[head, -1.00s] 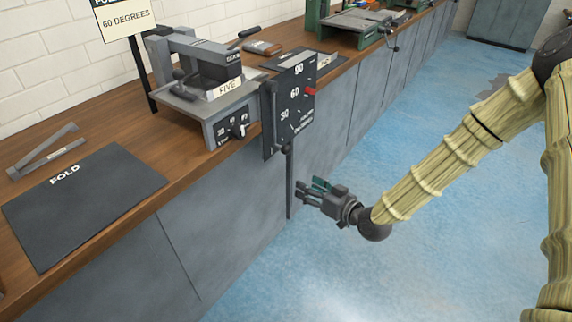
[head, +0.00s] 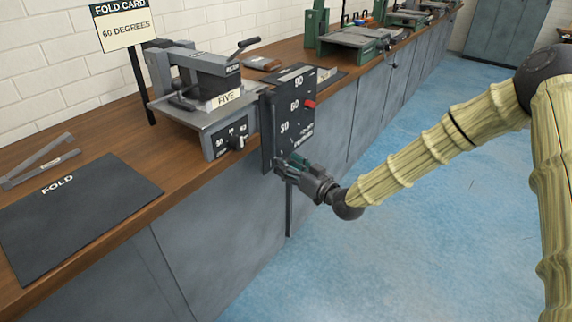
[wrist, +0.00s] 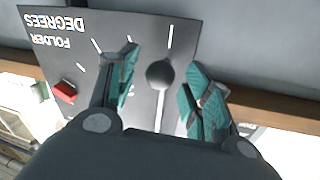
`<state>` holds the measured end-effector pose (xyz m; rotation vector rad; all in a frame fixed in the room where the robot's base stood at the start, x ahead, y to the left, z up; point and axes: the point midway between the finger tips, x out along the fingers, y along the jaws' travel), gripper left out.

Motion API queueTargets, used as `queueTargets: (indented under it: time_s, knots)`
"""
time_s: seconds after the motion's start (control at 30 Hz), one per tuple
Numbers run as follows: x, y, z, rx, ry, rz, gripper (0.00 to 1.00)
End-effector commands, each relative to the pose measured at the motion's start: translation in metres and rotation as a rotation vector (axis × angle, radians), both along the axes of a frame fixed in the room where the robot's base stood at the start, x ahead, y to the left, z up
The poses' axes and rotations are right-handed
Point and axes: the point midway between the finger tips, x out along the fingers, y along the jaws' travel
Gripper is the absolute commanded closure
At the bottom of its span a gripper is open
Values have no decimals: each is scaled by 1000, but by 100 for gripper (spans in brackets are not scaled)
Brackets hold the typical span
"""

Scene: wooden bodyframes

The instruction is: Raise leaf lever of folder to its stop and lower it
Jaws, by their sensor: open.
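The folder (head: 206,118) is a grey bench machine with a block marked FIVE on the bench. A dark upright degree plate (head: 287,118) at its right end carries 30, 60 and 90 marks and a red marker (head: 309,104). In the wrist view, the leaf lever's dark round knob (wrist: 159,73) sits between the fingers, in front of the plate. A pale line runs down from it in that picture; I cannot tell whether it is the rod. My gripper (head: 285,163) is open at the plate's lower edge, fingers either side of the knob. It hides the knob in the head view.
A fold card sign (head: 123,27) reads 60 DEGREES. A dark FOLD mat (head: 75,212) and a grey angled piece (head: 40,162) lie on the bench at left. Green machines (head: 350,40) stand farther back. A dark post (head: 289,212) stands below the plate. The blue floor is clear.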

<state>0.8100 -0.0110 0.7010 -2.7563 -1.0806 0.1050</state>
Motion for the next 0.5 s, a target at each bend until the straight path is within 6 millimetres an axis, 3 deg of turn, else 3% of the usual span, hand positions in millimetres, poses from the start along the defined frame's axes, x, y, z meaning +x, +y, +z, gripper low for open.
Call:
queueTargets:
  time_s: [0.2,0.5]
  knots:
    - [11,11,0,1,0,-1,50]
    - [13,12,0,1,0,-1,50]
